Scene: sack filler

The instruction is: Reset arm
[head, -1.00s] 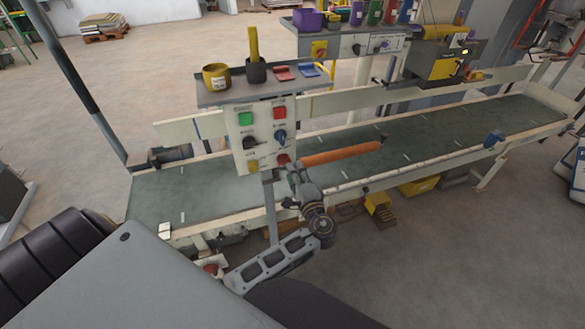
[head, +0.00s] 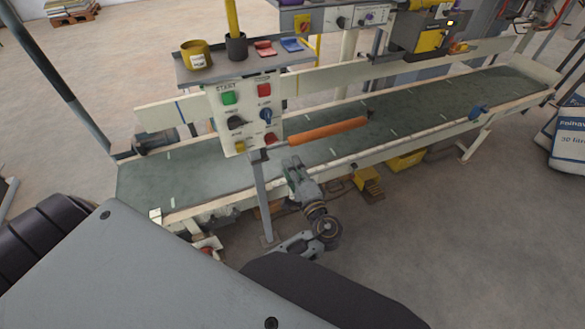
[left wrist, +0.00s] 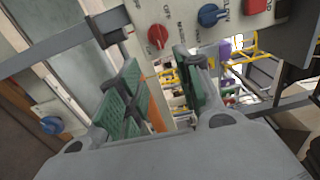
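The control panel (head: 247,112) stands on a post at the near side of the conveyor, with a green button, a red button and several knobs. My left gripper (head: 291,163) is just below and right of the panel's lower edge, apart from it in the picture. In the left wrist view its two green-padded fingers (left wrist: 160,92) are spread with a gap between them and nothing held. The panel's face (left wrist: 185,14) shows beyond the fingertips there, with a red knob (left wrist: 157,37) and a blue knob (left wrist: 212,15). My right gripper is in neither view.
The conveyor belt (head: 425,118) runs behind the panel, with an orange bar (head: 315,134) over its near edge. A shelf (head: 225,67) above the panel holds cups and small trays. Sacks (head: 568,140) stand at far right. The floor at lower right (head: 470,240) is clear.

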